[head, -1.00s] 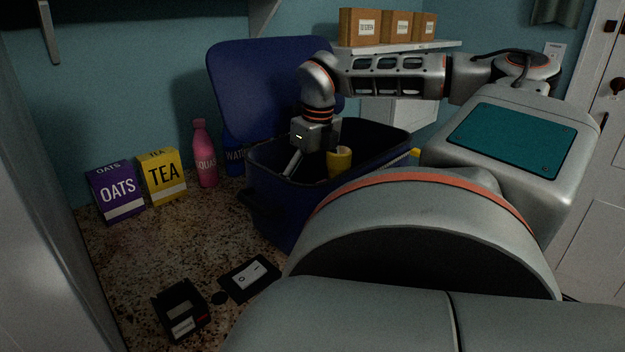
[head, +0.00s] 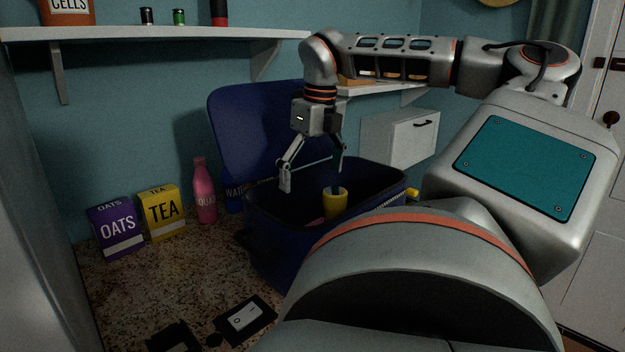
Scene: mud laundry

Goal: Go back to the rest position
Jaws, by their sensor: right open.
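My right gripper (head: 313,176) is open and empty, pointing down above the opening of a dark blue lidded case (head: 283,250). Its fingers are spread apart just over the case's far rim, in front of the raised lid (head: 243,127). A yellow cup-like thing (head: 335,203) stands inside the case, below the gripper and apart from it. A small pinkish patch shows beside it. My right arm covers the case's near right part. My left gripper is not in view.
A purple OATS box (head: 117,228), a yellow TEA box (head: 161,212), a pink bottle (head: 204,192) and a blue bottle (head: 235,196) stand left of the case. A black-and-white card-like thing (head: 245,316) lies on the speckled counter (head: 185,283). A shelf (head: 160,33) hangs above.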

